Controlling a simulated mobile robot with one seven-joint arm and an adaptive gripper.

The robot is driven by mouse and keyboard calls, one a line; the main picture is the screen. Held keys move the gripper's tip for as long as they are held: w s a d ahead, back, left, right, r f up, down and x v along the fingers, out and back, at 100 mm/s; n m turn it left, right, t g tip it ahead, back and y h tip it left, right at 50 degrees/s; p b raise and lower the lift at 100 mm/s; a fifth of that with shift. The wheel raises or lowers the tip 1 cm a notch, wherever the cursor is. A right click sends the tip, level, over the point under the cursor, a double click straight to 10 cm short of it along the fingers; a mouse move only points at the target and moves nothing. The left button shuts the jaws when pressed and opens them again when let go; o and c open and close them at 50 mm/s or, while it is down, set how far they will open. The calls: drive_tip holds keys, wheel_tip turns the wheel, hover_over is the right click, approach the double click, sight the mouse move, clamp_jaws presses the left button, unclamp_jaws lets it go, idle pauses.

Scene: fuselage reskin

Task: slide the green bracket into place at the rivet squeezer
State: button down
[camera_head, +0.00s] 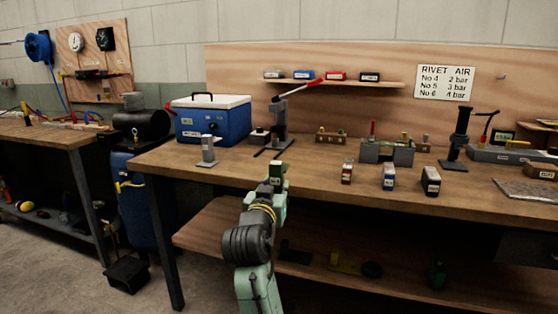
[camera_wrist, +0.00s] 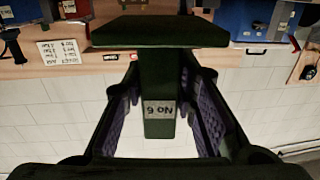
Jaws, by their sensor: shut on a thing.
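My gripper (camera_head: 277,180) is in front of the workbench's front edge in the head view. It is shut on the green bracket (camera_wrist: 158,90), a dark green piece with a flat plate and a stem labelled "No 6". In the wrist view the stem lies between the two fingers (camera_wrist: 160,110); the bracket also shows as a small dark top in the head view (camera_head: 279,165). A lever tool with a red handle (camera_head: 280,120), which looks like the rivet squeezer, stands on the bench behind my gripper, apart from the bracket.
A blue cooler box (camera_head: 212,122) and a small grey labelled stand (camera_head: 208,152) are to the left. Red (camera_head: 347,172), blue (camera_head: 388,178) and black (camera_head: 430,181) labelled blocks stand right. A dark upright press (camera_head: 460,135) is farther right. The bench front near my gripper is clear.

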drive_tip(key=w+a+f+n+y, duration=0.1)
drive_tip(key=w+f+y, duration=0.15)
drive_tip(key=f, duration=1.05)
drive_tip(key=s+d+f, duration=0.1)
drive_tip(key=s+f, duration=0.3)
drive_tip(key=f, duration=1)
drive_tip(key=s+d+f+n, duration=0.1)
drive_tip(key=s+f, duration=0.3)
drive_tip(key=f, duration=0.9)
drive_tip(key=shift+f+t+y, duration=0.3)
drive_tip(key=shift+f+y, duration=0.05)
drive_tip(key=shift+y, duration=0.1)
